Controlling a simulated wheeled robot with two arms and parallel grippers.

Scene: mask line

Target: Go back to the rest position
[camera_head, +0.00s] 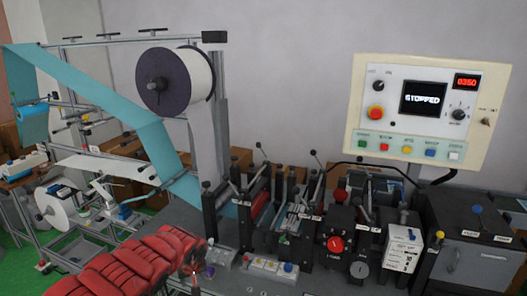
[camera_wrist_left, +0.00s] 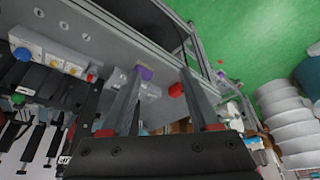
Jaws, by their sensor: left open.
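My red left arm (camera_head: 130,265) reaches in from the lower left of the head view. A purple piece (camera_wrist_left: 145,72) and a red knob (camera_wrist_left: 176,90) show beyond the fingers. My right gripper is in neither view.
The mask machine (camera_head: 300,215) with rollers and levers fills the centre and right. A control panel (camera_head: 418,110) reads "STOPPED". Green floor (camera_wrist_left: 240,35) and stacked white rolls (camera_wrist_left: 290,120) show in the wrist view.

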